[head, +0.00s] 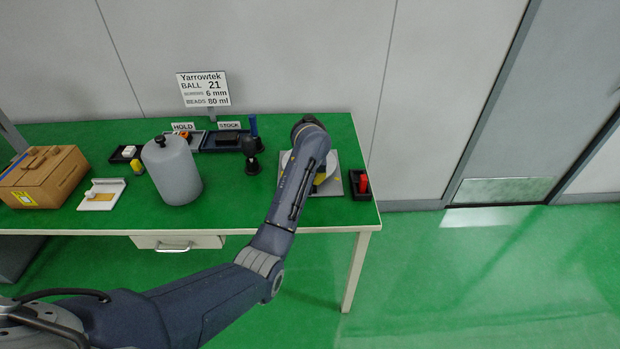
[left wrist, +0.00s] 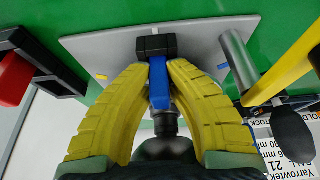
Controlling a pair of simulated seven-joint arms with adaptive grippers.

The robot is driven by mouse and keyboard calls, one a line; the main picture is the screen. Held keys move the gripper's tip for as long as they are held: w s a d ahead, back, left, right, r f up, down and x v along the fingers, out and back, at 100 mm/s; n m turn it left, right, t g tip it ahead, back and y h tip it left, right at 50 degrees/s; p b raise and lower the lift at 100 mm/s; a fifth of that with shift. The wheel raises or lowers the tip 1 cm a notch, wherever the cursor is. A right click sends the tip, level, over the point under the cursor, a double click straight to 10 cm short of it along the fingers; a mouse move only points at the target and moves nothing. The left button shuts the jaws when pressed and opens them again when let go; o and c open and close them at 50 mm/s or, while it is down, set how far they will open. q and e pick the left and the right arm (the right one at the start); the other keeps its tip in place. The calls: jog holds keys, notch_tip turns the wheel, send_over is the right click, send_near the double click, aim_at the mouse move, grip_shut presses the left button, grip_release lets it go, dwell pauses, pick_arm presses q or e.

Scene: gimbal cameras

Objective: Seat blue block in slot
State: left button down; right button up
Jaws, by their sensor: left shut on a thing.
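My left gripper (left wrist: 158,70) has its two yellow fingers closed on the narrow blue block (left wrist: 158,88), seen in the left wrist view. A black block-shaped holder (left wrist: 156,46) sits at the fingertips, over a grey plate (left wrist: 100,47). The blue block's far end meets or overlaps this holder; I cannot tell how deep it sits or whether it is in a slot. In the head view my left forearm reaches over the grey plate (head: 332,188) at the bench's right end and hides the gripper and the blue block. My right gripper is not in view.
A red block in a black tray (head: 360,196) stands right of the plate. A silver post (left wrist: 237,58) and yellow bar (left wrist: 284,72) stand close by. A grey bottle (head: 172,172), cardboard box (head: 45,178) and black stand (head: 252,160) occupy the green bench.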

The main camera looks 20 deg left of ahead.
pick_arm(q)
jog(key=shift+f, duration=0.2)
jog(key=c, duration=1.4)
grip_release()
jog(key=v, duration=0.7)
jog(key=shift+d+r, duration=0.1)
jog(key=shift+r, duration=0.1)
jog(key=shift+s+r, duration=0.1)
jog(key=shift+r, duration=0.2)
